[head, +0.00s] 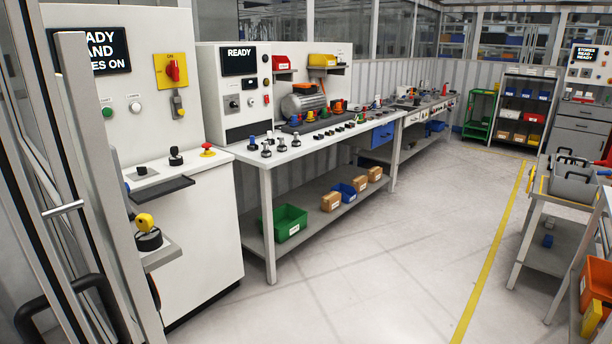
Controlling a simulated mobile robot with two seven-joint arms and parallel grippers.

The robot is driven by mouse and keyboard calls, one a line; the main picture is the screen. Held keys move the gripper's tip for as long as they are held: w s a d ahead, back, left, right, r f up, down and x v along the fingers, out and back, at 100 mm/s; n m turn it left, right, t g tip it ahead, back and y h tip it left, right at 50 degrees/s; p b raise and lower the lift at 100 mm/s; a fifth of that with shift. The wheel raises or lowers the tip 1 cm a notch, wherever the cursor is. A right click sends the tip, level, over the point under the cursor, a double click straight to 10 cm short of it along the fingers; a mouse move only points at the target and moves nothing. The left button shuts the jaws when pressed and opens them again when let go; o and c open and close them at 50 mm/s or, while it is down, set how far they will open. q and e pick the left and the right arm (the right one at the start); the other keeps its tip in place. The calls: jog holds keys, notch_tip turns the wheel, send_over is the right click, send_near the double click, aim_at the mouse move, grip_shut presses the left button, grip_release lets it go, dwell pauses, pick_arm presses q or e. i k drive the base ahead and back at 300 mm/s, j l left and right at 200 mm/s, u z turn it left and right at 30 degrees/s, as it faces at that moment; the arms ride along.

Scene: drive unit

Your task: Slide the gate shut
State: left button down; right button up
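A gate with a grey metal frame (85,160) stands upright close to me at the left edge. A short silver bar (62,209) sticks out at its mid height. A black curved handle (72,284) shows low at the left; its lower part is cut off by the picture edge. Clear space shows to the right of the gate's upright, with a control cabinet (185,225) behind it. Whether the gate meets a post cannot be told. Neither of my grippers shows in the head view.
A yellow knob on a black base (148,238) sits on a small shelf beside the gate. A long workbench (280,158) with parts runs along the back wall. A cart (540,200) with a grey tray stands at the right. The floor between is clear, with a yellow line (490,265).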

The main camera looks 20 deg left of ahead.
aim_at(20, 205)
jog(key=i+u, duration=0.2)
jog(key=u, duration=0.2)
jog(key=i+l+u, duration=0.15)
jog(key=u, duration=0.3)
jog(key=i+l+u, duration=0.15)
jog(key=u, duration=0.25)
jog(key=i+l+u, duration=0.1)
jog(key=u, duration=0.25)
jog(key=i+l+u, duration=0.2)
jog(key=u, duration=0.2)
jog(key=i+l+u, duration=0.1)
jog(key=u, duration=0.25)
jog(key=i+l+u, duration=0.2)
jog(key=l+u, duration=0.2)
jog(key=l, duration=0.2)
jog(key=k+l+u, duration=0.2)
jog(key=k+l, duration=0.2)
jog(key=i, duration=0.45)
